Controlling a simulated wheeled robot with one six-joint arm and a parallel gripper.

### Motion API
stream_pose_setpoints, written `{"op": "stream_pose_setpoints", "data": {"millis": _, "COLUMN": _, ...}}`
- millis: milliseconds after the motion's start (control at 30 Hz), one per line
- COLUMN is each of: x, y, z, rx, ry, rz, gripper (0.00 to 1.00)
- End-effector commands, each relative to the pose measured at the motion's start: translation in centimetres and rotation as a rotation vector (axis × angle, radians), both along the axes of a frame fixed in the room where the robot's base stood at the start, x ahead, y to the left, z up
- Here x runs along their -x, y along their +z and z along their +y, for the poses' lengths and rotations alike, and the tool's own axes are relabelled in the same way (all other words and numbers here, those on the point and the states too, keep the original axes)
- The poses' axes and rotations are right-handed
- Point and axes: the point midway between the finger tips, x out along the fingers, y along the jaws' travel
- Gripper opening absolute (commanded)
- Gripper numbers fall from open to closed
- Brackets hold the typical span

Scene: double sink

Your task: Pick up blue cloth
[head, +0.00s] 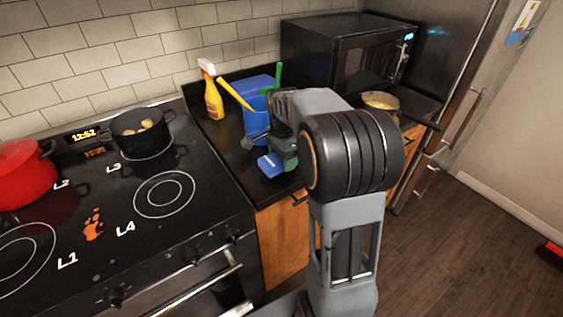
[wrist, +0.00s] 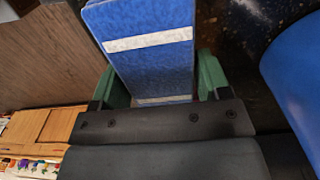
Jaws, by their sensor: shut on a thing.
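The blue cloth (wrist: 150,65), with white stripes, fills the space between my green fingertips in the wrist view. In the head view the blue cloth (head: 270,165) shows as a small blue piece over the black counter, at the end of my gripper (head: 284,160). My gripper is shut on the cloth, with one finger at each side edge. My arm hides part of the cloth in the head view. I cannot tell whether the cloth touches the counter.
A blue utensil holder (head: 256,118) stands close behind my gripper. A yellow spray bottle (head: 212,97) and black microwave (head: 345,55) stand farther back. A pan (head: 381,101) sits at the right. The stove (head: 110,225) with a red pot (head: 25,172) and a dark pot (head: 142,131) is left.

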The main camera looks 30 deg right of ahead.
Motion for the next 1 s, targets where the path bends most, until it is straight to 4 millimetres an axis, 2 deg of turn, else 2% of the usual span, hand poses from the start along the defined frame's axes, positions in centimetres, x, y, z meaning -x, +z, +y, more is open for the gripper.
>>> {"op": "stream_pose_setpoints", "data": {"millis": 67, "x": 0.3, "y": 1.5, "z": -0.3, "rx": 0.002, "ry": -0.002, "rz": -0.004, "gripper": 0.46}}
{"op": "stream_pose_setpoints", "data": {"millis": 367, "x": 4.7, "y": 7.3, "z": -3.1, "rx": 0.001, "ry": -0.005, "rz": -0.005, "gripper": 0.46}}
{"op": "stream_pose_setpoints", "data": {"millis": 500, "x": 7.3, "y": 8.4, "z": -4.8, "rx": 0.002, "ry": -0.005, "rz": -0.003, "gripper": 0.46}}
{"op": "stream_pose_setpoints", "data": {"millis": 700, "x": 10.0, "y": 9.8, "z": -6.5, "rx": 0.001, "ry": -0.005, "rz": -0.001, "gripper": 0.46}}
{"op": "stream_pose_setpoints", "data": {"millis": 1000, "x": 11.7, "y": 10.7, "z": -7.5, "rx": 0.000, "ry": -0.001, "rz": 0.000, "gripper": 0.46}}
